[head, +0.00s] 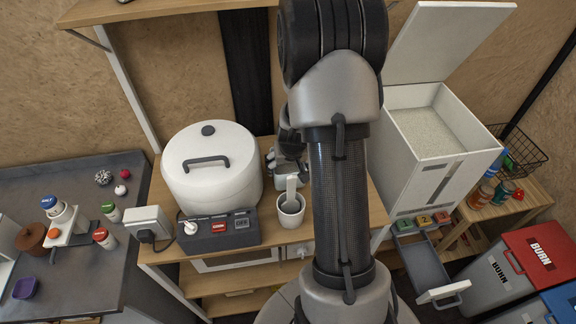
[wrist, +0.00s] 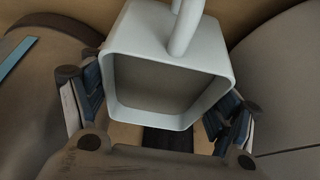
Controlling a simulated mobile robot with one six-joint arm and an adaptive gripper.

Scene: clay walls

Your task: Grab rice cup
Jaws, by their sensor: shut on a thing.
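A white, square-mouthed rice cup (wrist: 122,92) with rounded corners and a pale rod-like handle fills the middle of the wrist view. My gripper (wrist: 158,108) has one finger on each side of the cup and is shut on it. In the head view my gripper (head: 288,152) is above the wooden stand, right of the white rice cooker and partly hidden by my arm. I cannot make out the held cup clearly there.
A white rice cooker (head: 211,165) stands on the wooden stand behind a switch box (head: 217,232). A round white pot with a paddle (head: 291,212) is in front of my gripper. A tall open-lidded rice bin (head: 420,150) stands right. Red and blue bins are at far right.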

